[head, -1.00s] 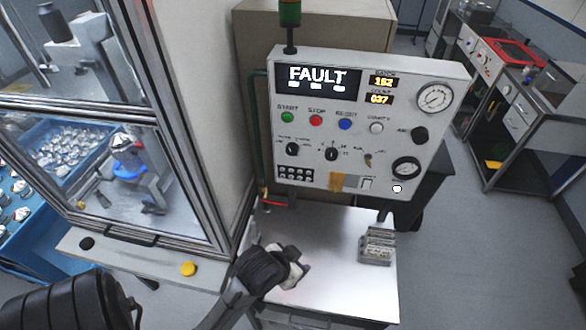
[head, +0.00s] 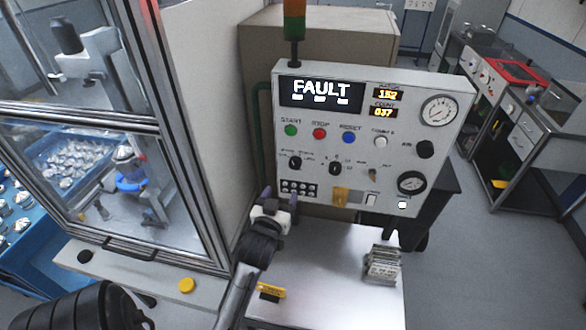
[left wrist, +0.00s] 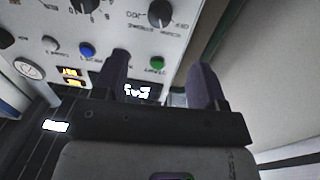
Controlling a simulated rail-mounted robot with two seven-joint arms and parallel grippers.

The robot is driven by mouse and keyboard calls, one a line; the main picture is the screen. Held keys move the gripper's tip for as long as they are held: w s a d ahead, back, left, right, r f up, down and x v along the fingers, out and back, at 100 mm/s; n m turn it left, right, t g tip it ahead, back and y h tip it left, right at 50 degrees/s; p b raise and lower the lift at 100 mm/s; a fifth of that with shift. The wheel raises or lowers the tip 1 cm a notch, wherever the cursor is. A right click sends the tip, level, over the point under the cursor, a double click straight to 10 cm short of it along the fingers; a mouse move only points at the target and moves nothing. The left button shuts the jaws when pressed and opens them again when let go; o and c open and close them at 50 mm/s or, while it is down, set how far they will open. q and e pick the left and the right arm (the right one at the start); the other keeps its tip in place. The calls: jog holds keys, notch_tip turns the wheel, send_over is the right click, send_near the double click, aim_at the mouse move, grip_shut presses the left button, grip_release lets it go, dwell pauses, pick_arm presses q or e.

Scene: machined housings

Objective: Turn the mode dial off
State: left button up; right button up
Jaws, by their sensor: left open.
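The grey control panel (head: 440,88) shows FAULT on its display (head: 320,93). It has two black rotary dials side by side, a left dial (head: 295,162) and a right dial (head: 335,168). In the left wrist view the panel appears upside down, with the left dial (left wrist: 160,13) and the right dial (left wrist: 83,5) at the top edge. My right gripper is not seen.
Green (head: 291,130), red (head: 320,133) and blue (head: 349,137) buttons sit above the dials. The white table (head: 335,285) holds a stack of metal parts (head: 383,265). A glass enclosure is at left.

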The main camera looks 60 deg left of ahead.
aim_at(294, 166)
pick_arm(q)
jog(key=p+x, duration=0.2)
jog(key=x, duration=0.8)
jog(key=shift+w+a, duration=0.5)
jog(key=shift+w, duration=0.05)
jog(key=c, duration=0.9)
